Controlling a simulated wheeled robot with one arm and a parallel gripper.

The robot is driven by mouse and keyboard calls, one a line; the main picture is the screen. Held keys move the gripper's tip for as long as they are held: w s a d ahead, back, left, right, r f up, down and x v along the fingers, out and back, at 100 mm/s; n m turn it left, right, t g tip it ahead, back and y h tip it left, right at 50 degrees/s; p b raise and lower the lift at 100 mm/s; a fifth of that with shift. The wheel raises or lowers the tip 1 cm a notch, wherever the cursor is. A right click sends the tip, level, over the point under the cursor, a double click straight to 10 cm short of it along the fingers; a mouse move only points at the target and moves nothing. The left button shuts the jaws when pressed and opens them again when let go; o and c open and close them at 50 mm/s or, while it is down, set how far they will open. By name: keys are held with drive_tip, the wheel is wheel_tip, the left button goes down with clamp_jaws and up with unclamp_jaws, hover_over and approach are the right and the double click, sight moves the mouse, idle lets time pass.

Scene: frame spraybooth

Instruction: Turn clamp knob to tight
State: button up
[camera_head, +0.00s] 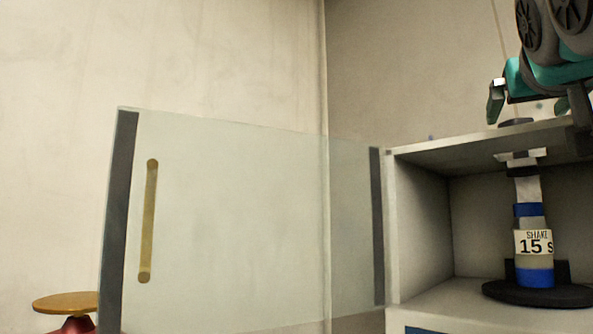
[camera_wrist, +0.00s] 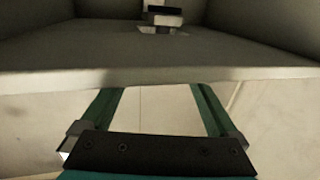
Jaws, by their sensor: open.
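A dark round knob (camera_head: 515,122) shows on the top panel of the open cabinet at the right. Below it, inside, a dark and light clamp part (camera_head: 522,158) sits above a bottle (camera_head: 533,243) labelled "SHAKE 15 S" with blue bands, which stands upright on a black round base (camera_head: 535,293). My gripper (camera_head: 537,108) is open at the upper right, its teal fingers around the level of the knob; I cannot tell if they touch it. In the wrist view my gripper (camera_wrist: 155,92) has its fingers apart with nothing between them, and a small dark and light fitting (camera_wrist: 163,18) shows beyond.
The cabinet's panel edge (camera_wrist: 160,77) crosses the wrist view just beyond my fingertips. A glass door (camera_head: 250,220) with a brass handle (camera_head: 148,220) stands swung open to the left. A wooden-topped stool (camera_head: 66,302) is at the lower left.

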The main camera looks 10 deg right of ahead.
sight(520, 122)
drive_tip(key=x, duration=0.7)
drive_tip(key=shift+c, duration=0.2)
